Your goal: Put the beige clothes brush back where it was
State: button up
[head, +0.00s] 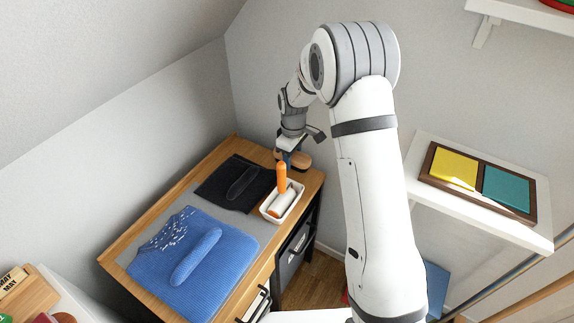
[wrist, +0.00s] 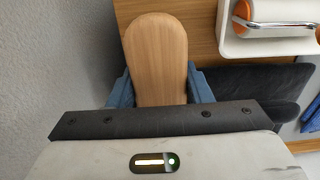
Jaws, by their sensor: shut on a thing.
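The beige clothes brush (wrist: 156,48) shows in the wrist view as a rounded wooden back. My gripper (wrist: 160,92) is shut on it, with a blue finger on each side. In the head view my gripper (head: 287,157) is over the far right corner of the wooden table (head: 228,146), and part of the brush (head: 300,161) shows beside it. The bristles are hidden. I cannot tell whether the brush touches the table top or hangs just above it.
A white tray (head: 270,214) holding a lint roller with an orange handle (head: 281,177) stands close in front. A dark folded cloth (head: 222,190) lies to the left. A blue knitted garment (head: 165,262) with white specks lies nearer. A wall stands behind the table.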

aim_at(292, 164)
jog(key=shift+f, duration=1.6)
jog(key=shift+f, duration=0.25)
jog(key=o, duration=1)
jog(key=shift+r, duration=0.1)
jog(key=shift+c, duration=0.2)
